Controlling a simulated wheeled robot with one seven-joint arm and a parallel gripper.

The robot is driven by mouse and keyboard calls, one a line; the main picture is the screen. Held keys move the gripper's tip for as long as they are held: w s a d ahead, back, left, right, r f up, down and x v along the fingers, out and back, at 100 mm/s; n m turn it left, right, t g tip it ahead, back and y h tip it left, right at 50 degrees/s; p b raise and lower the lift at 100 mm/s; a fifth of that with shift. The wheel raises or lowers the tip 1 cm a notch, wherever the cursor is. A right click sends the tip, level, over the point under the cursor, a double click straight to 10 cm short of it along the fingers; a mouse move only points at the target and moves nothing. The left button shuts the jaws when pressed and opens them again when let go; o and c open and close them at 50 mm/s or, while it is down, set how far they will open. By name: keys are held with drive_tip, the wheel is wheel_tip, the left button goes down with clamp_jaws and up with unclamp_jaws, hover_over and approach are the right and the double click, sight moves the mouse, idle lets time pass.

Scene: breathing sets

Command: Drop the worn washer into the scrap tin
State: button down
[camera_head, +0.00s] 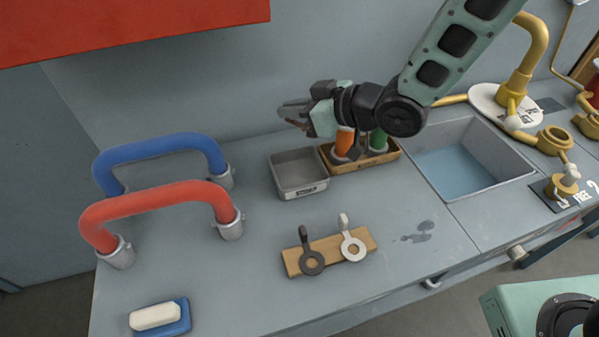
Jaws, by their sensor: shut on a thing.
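My gripper (291,116) is above the back of the bench, up and slightly left of the scrap tin, pointing left. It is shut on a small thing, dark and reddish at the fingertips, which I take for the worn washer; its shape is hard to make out. The scrap tin (300,192) is a grey open box with a label on its front. Its visible inside looks empty.
A wooden tray (358,165) with orange and green-handled things stands right of the tin, under my wrist. A sink (460,165) is further right. Blue (160,143) and red (160,195) pipes arch up at left. A soap dish (176,318) is front left.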

wheel_tip(320, 180, down, 4)
drive_tip(key=b, duration=0.3)
drive_tip(key=shift+f, duration=0.25)
drive_tip(key=c, duration=1.4)
unclamp_jaws()
drive_tip(key=b+v, duration=1)
drive_tip(key=v, duration=0.7)
drive_tip(key=shift+d+b, duration=0.2)
drive_tip(key=shift+b, duration=0.2)
